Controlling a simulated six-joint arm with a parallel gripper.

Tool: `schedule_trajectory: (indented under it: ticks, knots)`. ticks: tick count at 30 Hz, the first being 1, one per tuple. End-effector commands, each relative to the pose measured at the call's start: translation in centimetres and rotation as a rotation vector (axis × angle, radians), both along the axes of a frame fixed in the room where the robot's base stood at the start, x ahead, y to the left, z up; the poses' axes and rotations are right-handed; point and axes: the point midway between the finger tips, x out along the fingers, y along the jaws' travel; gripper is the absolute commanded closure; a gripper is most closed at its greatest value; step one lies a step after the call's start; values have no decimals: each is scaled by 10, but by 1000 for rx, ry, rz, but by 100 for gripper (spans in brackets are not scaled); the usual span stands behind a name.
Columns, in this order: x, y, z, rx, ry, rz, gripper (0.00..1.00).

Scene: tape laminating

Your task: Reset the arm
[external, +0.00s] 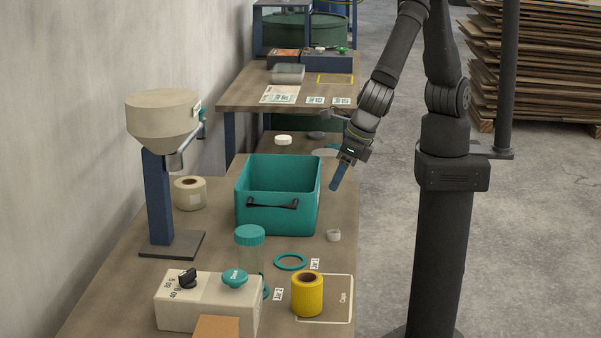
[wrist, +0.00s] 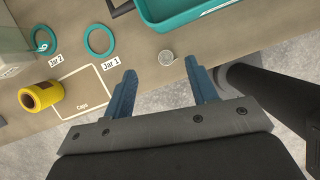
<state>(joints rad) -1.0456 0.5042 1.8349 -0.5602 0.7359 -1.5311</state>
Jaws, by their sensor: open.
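My arm stands at the right of the table on a dark column. My gripper (external: 338,178) hangs at the table's right edge, beside the teal bin (external: 278,216), with its blue fingers pointing down. In the wrist view my gripper (wrist: 163,88) has its two blue fingers spread apart with nothing between them.
A teal ring (external: 290,262), a teal-lidded jar (external: 250,237), a control box (external: 208,303) and a hopper stand (external: 158,200) are on the table. Floor right of the table is open.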

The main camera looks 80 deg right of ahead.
Motion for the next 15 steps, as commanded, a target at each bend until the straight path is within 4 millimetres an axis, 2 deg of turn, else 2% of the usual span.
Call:
schedule_trajectory:
  ticks: [1, 3, 15]
  knots:
    - [0, 1, 11, 6, -2, -1, 47]
    - [12, -9, 16, 2, 0, -28, 47]
    - [64, -62, 14, 0, 2, -162, 47]
